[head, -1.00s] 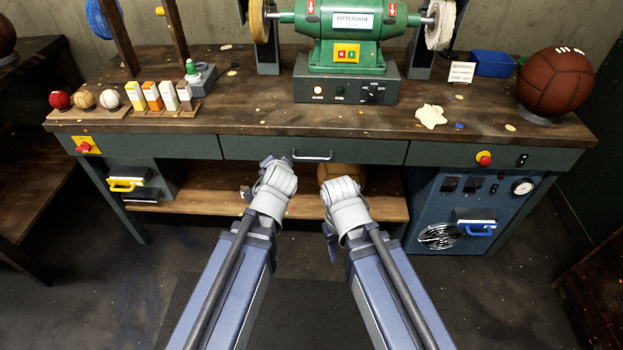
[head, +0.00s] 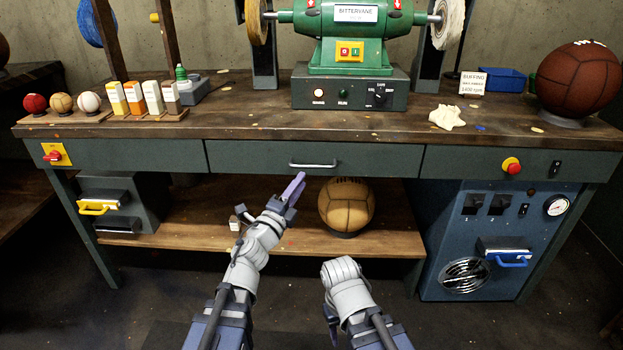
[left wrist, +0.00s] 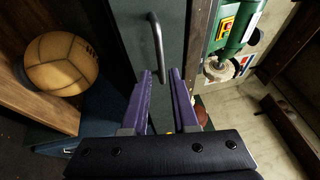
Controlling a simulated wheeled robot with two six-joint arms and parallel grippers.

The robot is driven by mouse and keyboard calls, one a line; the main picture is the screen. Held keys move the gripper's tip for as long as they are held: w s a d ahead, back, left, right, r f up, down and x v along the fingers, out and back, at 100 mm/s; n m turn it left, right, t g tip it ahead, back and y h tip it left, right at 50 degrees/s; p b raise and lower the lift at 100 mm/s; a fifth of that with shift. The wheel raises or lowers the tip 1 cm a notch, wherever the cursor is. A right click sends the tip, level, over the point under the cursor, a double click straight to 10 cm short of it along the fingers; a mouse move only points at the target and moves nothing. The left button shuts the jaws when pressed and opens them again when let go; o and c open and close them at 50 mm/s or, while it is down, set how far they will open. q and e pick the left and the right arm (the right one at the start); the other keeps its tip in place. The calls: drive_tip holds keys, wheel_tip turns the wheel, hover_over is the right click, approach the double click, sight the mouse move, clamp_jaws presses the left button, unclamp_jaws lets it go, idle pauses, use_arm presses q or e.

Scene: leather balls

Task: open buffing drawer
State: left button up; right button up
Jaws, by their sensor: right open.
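The drawer (head: 250,158) is the dark green middle front under the bench top, below the buffing machine, and sits shut, flush with the panels beside it. Its silver bar handle (head: 314,166) is at its centre. My left gripper (head: 297,184) is just below and left of the handle, apart from it.
A tan ball (head: 346,204) sits on the lower shelf (head: 180,226) under the drawer. A blue cabinet (head: 450,240) stands at right, a small yellow-handled box (head: 118,200) at left. The green buffing machine (head: 345,55) is on top. The floor in front is clear.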

sight(311, 167)
use_arm(q)
drive_tip(key=p+x, duration=0.1)
drive_tip(key=x, duration=0.7)
drive_tip(key=shift+s, duration=0.1)
clamp_jaws()
idle(1.5)
